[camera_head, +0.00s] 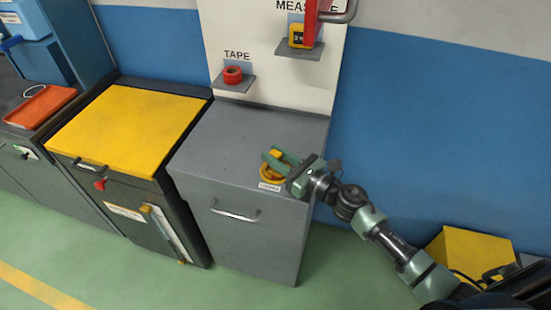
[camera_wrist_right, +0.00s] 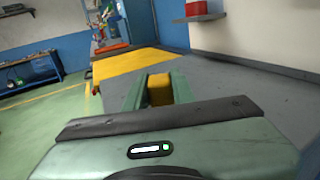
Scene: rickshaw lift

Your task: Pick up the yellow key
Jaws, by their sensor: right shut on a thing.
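The yellow key (camera_head: 277,153) shows as a small yellow block between the fingers of my right gripper (camera_head: 275,158), above the grey cabinet top. In the right wrist view the yellow key (camera_wrist_right: 160,92) sits between the two green fingers, with their sides against it. My right gripper is shut on it. Most of the key is hidden by the fingers, and I cannot tell whether it is clear of the surface. A round yellow holder (camera_head: 268,174) with a white label is just below the gripper, partly covered by it. My left gripper is not in view.
The grey cabinet (camera_head: 235,130) has free room on top. Behind it, a white panel carries a red tape roll (camera_head: 232,75) and a yellow measure (camera_head: 298,36) on small shelves. A yellow-topped cabinet (camera_head: 130,125) stands to the left, with an orange tray (camera_head: 40,106) beyond.

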